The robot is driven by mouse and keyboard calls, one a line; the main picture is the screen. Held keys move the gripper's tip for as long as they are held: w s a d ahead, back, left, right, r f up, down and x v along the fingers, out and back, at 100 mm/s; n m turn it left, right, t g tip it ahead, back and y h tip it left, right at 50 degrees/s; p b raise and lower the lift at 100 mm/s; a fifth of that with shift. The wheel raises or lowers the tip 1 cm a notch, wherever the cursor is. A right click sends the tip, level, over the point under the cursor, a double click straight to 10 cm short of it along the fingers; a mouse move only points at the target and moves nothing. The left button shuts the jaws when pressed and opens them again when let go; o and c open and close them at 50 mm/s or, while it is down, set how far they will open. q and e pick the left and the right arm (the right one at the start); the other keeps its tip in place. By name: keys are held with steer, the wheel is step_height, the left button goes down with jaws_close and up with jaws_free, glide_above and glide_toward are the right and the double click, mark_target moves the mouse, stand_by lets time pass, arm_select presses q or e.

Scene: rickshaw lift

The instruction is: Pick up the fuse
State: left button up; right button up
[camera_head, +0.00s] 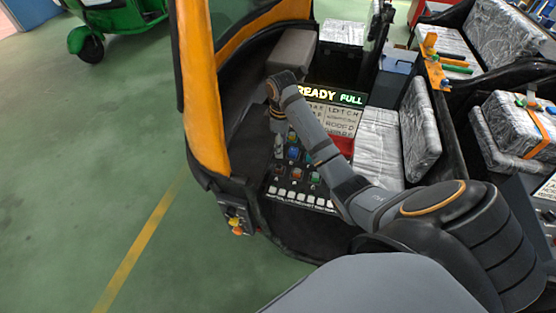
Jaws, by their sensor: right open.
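My right arm reaches across the control panel (302,198), and its wrist bends down at the panel's left side. My right gripper (279,150) points downward over the panel's left edge. It is open and small in the picture, and I see nothing between its fingers. I cannot pick out the fuse with certainty; the small blue, red and green parts on the panel are too small to name, and my forearm covers part of the panel. My left gripper is not in view.
A lit sign (330,95) reads "READY FULL" above the panel. An orange pillar (203,95) stands left of my gripper. A silver seat (377,150) lies right of my forearm. A bench with a strapped silver box (518,122) is at the right.

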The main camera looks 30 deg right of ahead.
steer(key=b, duration=0.5)
glide_above(279, 166)
steer(key=f, duration=0.5)
steer(key=shift+d+f, duration=0.25)
steer(key=shift+r+p, duration=0.15)
steer(key=shift+p, duration=0.2)
steer(key=f+b, duration=0.5)
steer(key=shift+a+f, duration=0.2)
steer(key=shift+a, duration=0.1)
steer(key=shift+r, duration=0.15)
steer(key=shift+c, duration=0.4)
steer(key=c, duration=0.8)
